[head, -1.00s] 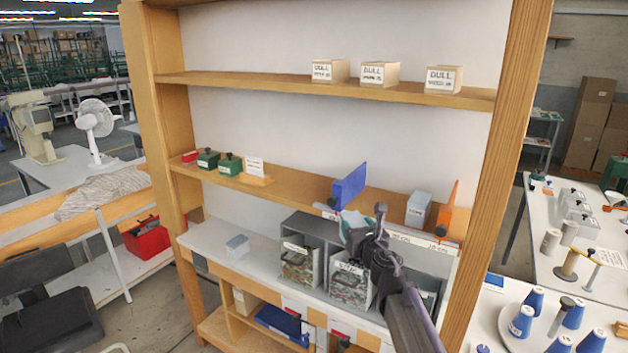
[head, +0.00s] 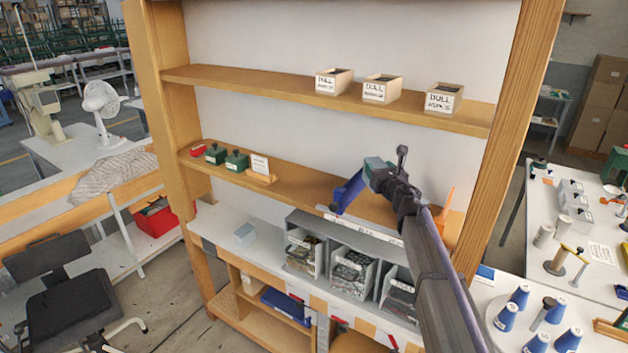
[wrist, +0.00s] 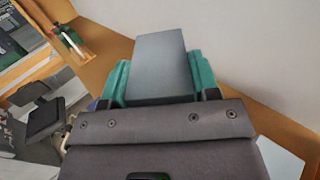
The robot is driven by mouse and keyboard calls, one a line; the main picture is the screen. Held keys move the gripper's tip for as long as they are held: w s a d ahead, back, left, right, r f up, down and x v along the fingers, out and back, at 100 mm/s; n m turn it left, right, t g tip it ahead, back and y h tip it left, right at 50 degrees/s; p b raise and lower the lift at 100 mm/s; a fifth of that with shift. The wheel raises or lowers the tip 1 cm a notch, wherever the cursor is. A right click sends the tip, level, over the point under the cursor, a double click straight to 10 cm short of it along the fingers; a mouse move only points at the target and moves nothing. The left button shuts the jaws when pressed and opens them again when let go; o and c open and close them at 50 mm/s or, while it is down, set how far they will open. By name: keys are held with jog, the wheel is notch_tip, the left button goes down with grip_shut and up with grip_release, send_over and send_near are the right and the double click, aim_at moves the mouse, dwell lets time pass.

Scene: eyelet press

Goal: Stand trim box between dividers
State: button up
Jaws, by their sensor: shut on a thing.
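My gripper (head: 376,167) is at the middle shelf, above and just right of the blue divider (head: 347,192). In the wrist view its teal fingers (wrist: 160,82) are shut on a plain grey box (wrist: 162,62), the trim box, which sticks out past them. The head view does not show the held box clearly. The orange divider (head: 446,212) stands farther right on the shelf, partly behind my arm. A pale grey box shows in part at the lower right of the wrist view (wrist: 280,158). I cannot tell whether the held box touches the shelf.
The middle shelf (head: 300,190) holds green and red boxes and a card at left. The upper shelf (head: 230,82) overhead bears three labelled boxes.

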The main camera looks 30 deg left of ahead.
notch_tip(320, 180, down, 10)
jog(key=b, duration=1)
jog(key=shift+s+f, duration=0.1)
jog(key=shift+f, duration=0.15)
jog(key=shift+r+p, duration=0.3)
jog(key=shift+c, duration=0.5)
jog(key=shift+f+b, duration=0.3)
jog(key=o, duration=0.9)
jog(key=shift+r, duration=0.1)
jog(key=shift+r+p, duration=0.2)
jog(key=shift+p, duration=0.1)
jog(key=v, duration=1.2)
